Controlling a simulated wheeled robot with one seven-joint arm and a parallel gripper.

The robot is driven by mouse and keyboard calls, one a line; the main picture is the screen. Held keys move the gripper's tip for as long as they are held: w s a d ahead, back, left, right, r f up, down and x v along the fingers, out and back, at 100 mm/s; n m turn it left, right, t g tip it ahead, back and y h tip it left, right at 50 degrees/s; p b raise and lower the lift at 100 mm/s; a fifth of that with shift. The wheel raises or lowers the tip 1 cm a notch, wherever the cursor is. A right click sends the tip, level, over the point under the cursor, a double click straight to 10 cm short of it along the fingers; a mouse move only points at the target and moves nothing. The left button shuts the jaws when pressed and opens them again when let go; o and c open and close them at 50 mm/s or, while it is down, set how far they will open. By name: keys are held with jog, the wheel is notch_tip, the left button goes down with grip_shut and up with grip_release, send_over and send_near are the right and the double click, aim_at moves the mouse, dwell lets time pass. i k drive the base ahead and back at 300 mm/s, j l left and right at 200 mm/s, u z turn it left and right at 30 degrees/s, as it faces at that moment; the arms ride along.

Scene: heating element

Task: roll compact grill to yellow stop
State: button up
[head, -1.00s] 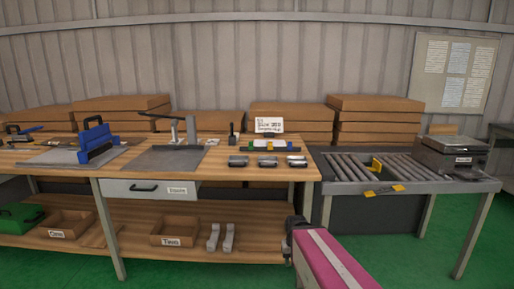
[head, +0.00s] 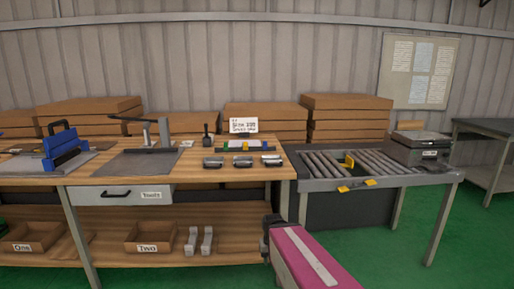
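The compact grill (head: 416,150), a dark flat box with a grey lid and a small white label, sits at the right end of the roller conveyor (head: 318,186). The yellow stop (head: 348,161) stands upright on the rollers, left of the grill. A clear stretch of rollers lies between them. Another yellow piece (head: 357,186) is on the conveyor's front rail. My magenta arm link with its pale stripe shows at the bottom centre, well short of the conveyor. No gripper fingers can be made out.
Stacked cardboard boxes (head: 348,117) stand behind. A grey table (head: 485,128) is at far right. Green floor lies open in front.

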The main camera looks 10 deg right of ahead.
aim_at(432, 150)
jog(key=z, duration=1.8)
